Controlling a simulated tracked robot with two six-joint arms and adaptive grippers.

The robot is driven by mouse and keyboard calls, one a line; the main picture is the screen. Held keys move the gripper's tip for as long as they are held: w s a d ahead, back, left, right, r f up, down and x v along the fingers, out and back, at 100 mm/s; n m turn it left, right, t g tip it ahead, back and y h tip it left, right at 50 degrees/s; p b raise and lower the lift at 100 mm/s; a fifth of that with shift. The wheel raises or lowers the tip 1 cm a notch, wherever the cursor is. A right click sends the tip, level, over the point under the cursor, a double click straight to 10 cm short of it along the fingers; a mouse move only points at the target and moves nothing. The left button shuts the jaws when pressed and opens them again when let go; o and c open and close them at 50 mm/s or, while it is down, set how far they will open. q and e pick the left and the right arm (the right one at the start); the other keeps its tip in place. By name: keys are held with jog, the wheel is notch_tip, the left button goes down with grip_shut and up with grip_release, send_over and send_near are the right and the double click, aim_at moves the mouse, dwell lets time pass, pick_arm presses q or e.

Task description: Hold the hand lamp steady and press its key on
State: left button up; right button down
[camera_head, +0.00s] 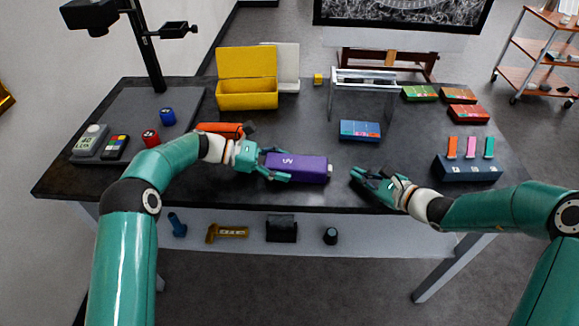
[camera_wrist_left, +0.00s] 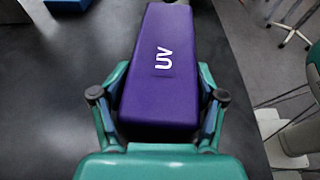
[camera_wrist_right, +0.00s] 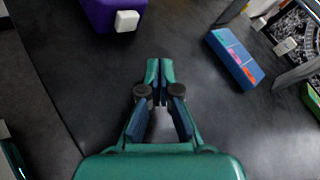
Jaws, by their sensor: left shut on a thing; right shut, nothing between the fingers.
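The hand lamp is a purple block marked "UV" (camera_head: 305,168), lying on the dark table. It also fills the middle of the left wrist view (camera_wrist_left: 162,65). My left gripper (camera_head: 277,166) is shut on it, one finger on each long side. A small white key (camera_head: 330,170) sticks out of the lamp's right end. The key shows at the top of the right wrist view (camera_wrist_right: 127,21). My right gripper (camera_head: 357,175) is shut and empty, to the right of the lamp and apart from the key. Whether the key is pressed cannot be told.
A blue box (camera_head: 360,130) lies behind the gap between my grippers. A clear stand (camera_head: 362,92) and an open yellow case (camera_head: 247,95) are further back. An orange tool (camera_head: 220,129) lies behind my left wrist. A dark block with colored strips (camera_head: 468,168) is at right.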

aim_at(343, 180)
pick_arm(q)
jog(key=shift+f, duration=0.1)
pick_arm(e)
jog(key=shift+w+a, duration=0.2)
jog(key=shift+a, duration=2)
jog(key=shift+a, duration=0.4)
jog(key=shift+r, duration=0.1)
jog(key=shift+d, duration=0.55)
jog(key=shift+s+d, duration=0.15)
jog(key=shift+d, duration=1.3)
jog(key=shift+s+d, duration=0.1)
jog(key=shift+d, duration=1.35)
